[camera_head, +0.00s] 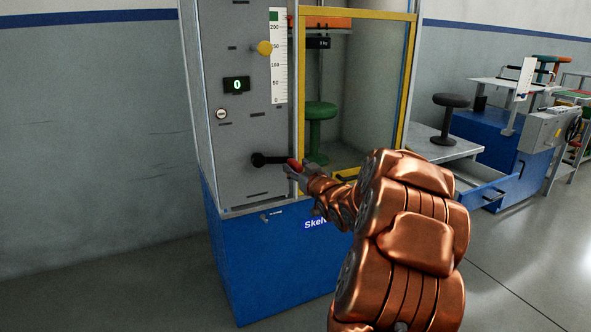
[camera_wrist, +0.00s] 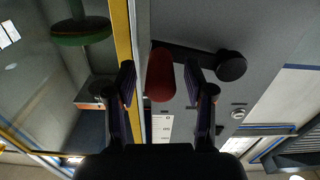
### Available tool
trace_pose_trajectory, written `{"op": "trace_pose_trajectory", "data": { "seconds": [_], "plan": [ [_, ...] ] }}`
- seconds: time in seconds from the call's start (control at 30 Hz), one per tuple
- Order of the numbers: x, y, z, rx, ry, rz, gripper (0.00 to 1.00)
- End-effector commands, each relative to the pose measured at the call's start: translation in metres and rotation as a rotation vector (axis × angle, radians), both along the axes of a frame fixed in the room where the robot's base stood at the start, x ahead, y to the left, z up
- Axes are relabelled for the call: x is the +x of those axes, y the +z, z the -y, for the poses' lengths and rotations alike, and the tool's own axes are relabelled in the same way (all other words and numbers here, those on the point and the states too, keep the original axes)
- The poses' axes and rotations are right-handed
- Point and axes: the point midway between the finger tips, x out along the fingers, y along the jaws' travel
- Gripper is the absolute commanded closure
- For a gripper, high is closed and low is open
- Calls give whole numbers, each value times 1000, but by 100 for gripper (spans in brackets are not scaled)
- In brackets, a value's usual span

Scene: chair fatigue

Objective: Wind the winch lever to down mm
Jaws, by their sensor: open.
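The winch lever (camera_head: 268,160) is a black crank on the grey front panel, with its arm pointing right and a red grip (camera_head: 294,164) at its end. In the wrist view the lever's black arm and hub (camera_wrist: 229,66) show, with the red grip (camera_wrist: 160,76) standing out towards me. My gripper (camera_head: 298,174) is at the red grip; in the wrist view its open fingers (camera_wrist: 160,88) stand on either side of the grip, with a small gap visible.
A yellow-framed door (camera_head: 301,90) is right of the panel, close to my gripper. Behind it stands a green stool (camera_head: 319,112) under a dark weight (camera_head: 318,43). A green display (camera_head: 237,85) reads 0.

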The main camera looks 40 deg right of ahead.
Motion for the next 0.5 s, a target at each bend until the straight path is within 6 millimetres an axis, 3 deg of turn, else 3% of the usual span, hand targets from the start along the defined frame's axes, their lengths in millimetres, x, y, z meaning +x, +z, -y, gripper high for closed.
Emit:
{"op": "trace_pose_trajectory", "data": {
  "seconds": [0.2, 0.5],
  "plan": [
    [11, -1, 3, 0, 0, 0, 47],
    [12, 0, 4, 0, 0, 0, 48]
  ]
}}
